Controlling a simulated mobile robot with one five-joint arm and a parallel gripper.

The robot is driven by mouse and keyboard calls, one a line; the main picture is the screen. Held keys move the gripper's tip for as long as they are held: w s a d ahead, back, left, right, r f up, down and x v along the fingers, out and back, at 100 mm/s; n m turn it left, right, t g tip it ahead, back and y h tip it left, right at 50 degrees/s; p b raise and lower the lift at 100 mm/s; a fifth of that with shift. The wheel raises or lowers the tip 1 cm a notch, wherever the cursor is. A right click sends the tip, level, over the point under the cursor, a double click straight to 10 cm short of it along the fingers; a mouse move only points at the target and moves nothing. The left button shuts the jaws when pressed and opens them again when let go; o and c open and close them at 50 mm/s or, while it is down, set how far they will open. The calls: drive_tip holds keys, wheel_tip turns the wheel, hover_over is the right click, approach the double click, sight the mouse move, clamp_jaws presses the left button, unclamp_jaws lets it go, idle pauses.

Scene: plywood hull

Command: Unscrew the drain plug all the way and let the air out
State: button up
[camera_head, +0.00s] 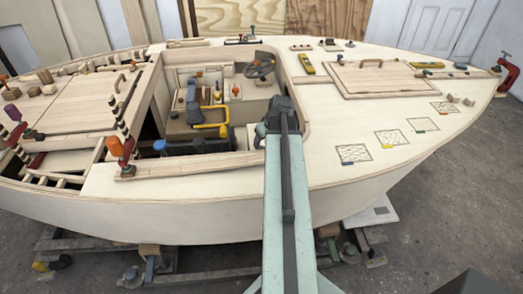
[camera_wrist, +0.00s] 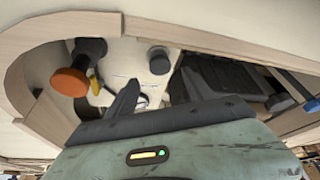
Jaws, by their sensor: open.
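My gripper (camera_head: 264,132) reaches over the near coaming of the cockpit opening in the head view, at the end of my pale green arm. In the wrist view its dark fingers (camera_wrist: 152,98) stand apart with nothing between them. Beyond them a dark round cap (camera_wrist: 158,60) stands out from a cream panel (camera_wrist: 128,62), apart from the fingers. A black-stemmed knob with an orange end (camera_wrist: 70,82) is to its left. I cannot tell which of these, if either, is the drain plug. My arm hides part of the near cockpit edge.
In the cockpit are a yellow handle (camera_head: 212,126), a steering wheel (camera_head: 259,69) and a dark ribbed block (camera_wrist: 225,80). The wooden coaming (camera_wrist: 215,40) runs close above my gripper. A red clamp (camera_head: 508,72) sits at the far right of the deck.

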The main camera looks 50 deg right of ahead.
sight(262, 148)
drive_tip(key=b+x, duration=0.5)
drive_tip(key=x, duration=0.1)
drive_tip(key=shift+w+f, duration=0.1)
drive_tip(key=shift+f, duration=0.1)
drive_tip(key=shift+r, duration=0.1)
clamp_jaws()
drive_tip(key=n, duration=0.2)
drive_tip(key=n+y, duration=0.1)
drive_tip(key=shift+d+n+y, duration=0.3)
drive_tip(key=shift+n, duration=0.1)
drive_tip(key=shift+d+n+y, duration=0.15)
drive_tip(key=shift+n+y, duration=0.45)
drive_tip(key=shift+n, duration=1.3)
